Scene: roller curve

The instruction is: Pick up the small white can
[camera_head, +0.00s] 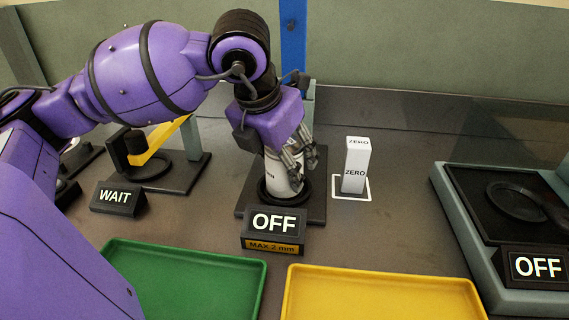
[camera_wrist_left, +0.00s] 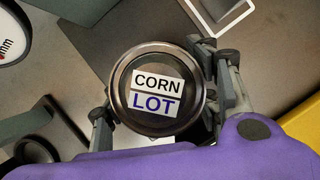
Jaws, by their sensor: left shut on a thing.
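The small white can (camera_head: 282,177) stands upright in the dark round ring of the middle device, behind the "OFF" sign. My left gripper (camera_head: 292,165) comes down over it from above and is shut on it, with fingers on its sides. In the left wrist view, the can's top (camera_wrist_left: 155,92) reads "CORN LOT" and sits between the two fingers of the left gripper (camera_wrist_left: 160,95). I cannot tell whether the can's base touches the device. My right gripper is not in view.
A white "ZERO" block (camera_head: 355,166) stands right of the can. The "OFF" sign (camera_head: 274,223) is in front. Green (camera_head: 258,285) and yellow (camera_head: 380,272) trays lie nearer. A "WAIT" device (camera_head: 119,197) is left; another "OFF" device (camera_head: 460,220) is right.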

